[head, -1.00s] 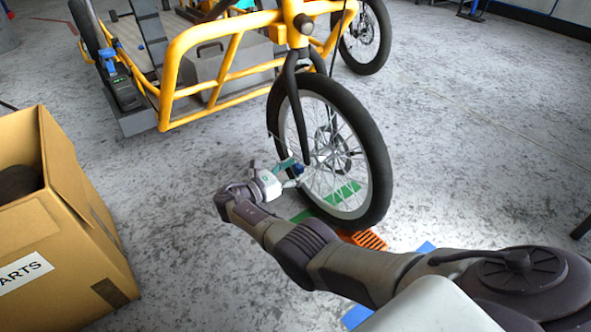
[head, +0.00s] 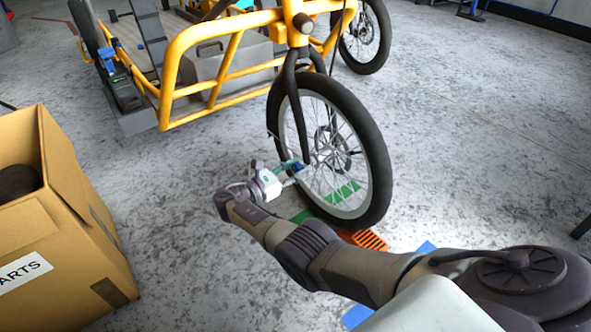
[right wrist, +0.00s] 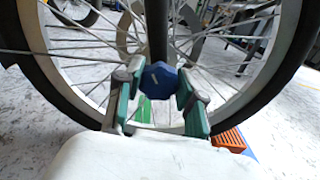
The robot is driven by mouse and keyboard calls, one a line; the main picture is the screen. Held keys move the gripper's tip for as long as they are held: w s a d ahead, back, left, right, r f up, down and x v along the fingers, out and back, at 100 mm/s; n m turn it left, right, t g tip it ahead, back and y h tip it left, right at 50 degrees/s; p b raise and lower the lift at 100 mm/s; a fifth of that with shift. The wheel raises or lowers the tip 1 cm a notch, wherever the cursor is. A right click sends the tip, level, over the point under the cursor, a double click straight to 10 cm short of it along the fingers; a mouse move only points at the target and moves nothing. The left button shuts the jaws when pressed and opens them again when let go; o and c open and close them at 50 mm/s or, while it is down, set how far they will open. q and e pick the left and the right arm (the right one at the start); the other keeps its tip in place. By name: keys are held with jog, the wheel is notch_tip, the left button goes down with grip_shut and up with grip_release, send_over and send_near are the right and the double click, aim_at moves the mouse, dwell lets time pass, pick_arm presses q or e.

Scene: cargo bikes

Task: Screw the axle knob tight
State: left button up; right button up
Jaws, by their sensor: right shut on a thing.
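The blue axle knob (right wrist: 160,77) sits at the hub of the front wheel (head: 375,150), at the lower end of the dark fork leg (head: 296,110). My right gripper (head: 294,170) is at the knob, reaching in from the left side of the wheel. In the right wrist view its green-lined fingers (right wrist: 159,88) are on both sides of the knob and shut on it. The knob also shows small and partly covered in the head view (head: 298,166). Whether the knob is flush against the fork cannot be told. My left gripper is not in view.
The yellow cargo bike frame (head: 220,50) stands behind the wheel, with a grey box (head: 228,66) on its deck. An open cardboard parts box (head: 75,225) stands at the left.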

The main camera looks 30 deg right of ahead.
jog(key=m+b, duration=0.1)
jog(key=m, duration=0.5)
jog(key=shift+s+m, duration=0.1)
jog(key=shift+m, duration=0.3)
jog(key=shift+f, duration=0.1)
dwell(0.3)
jog(key=o, duration=1.2)
jog(key=shift+c, duration=0.2)
jog(key=s+a, duration=0.1)
jog(key=a, duration=1.1)
